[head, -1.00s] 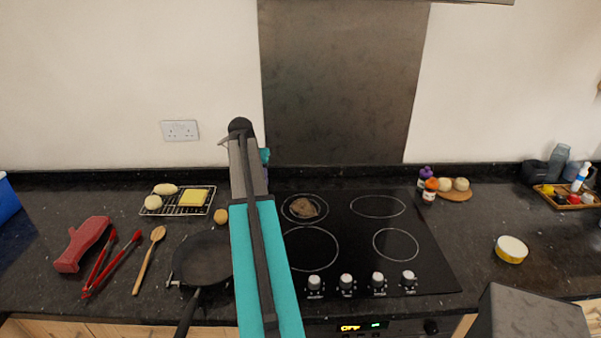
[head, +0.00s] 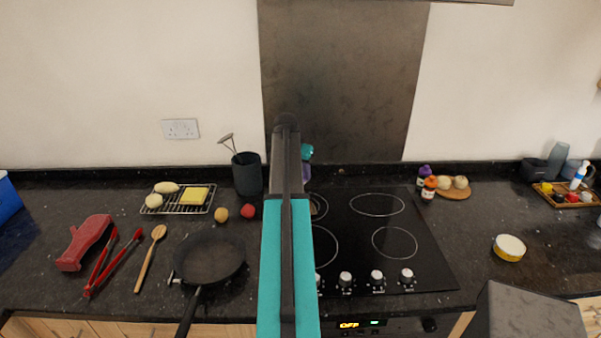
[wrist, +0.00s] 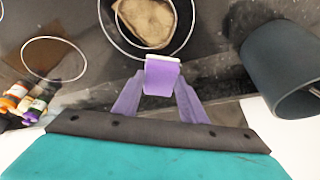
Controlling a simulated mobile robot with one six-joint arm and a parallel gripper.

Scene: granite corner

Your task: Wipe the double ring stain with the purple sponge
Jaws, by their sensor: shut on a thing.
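My gripper (wrist: 162,88) is shut on the purple sponge (wrist: 162,77), with a finger on each side of it in the wrist view. The sponge has a pale edge at its far end. A brown blotchy stain (wrist: 148,18) lies on the black hob inside the pale rings of one burner, just beyond the sponge in the wrist view. The sponge's end overlaps the outer ring in the picture; I cannot tell whether it touches the glass.
The black hob (head: 345,220) has spice bottles (head: 428,188) at its back right. Left of my arm stand a dark utensil pot (head: 247,174), also in the wrist view (wrist: 285,65), a red round item (head: 247,211) and a frying pan (head: 210,258). The wall is close behind.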

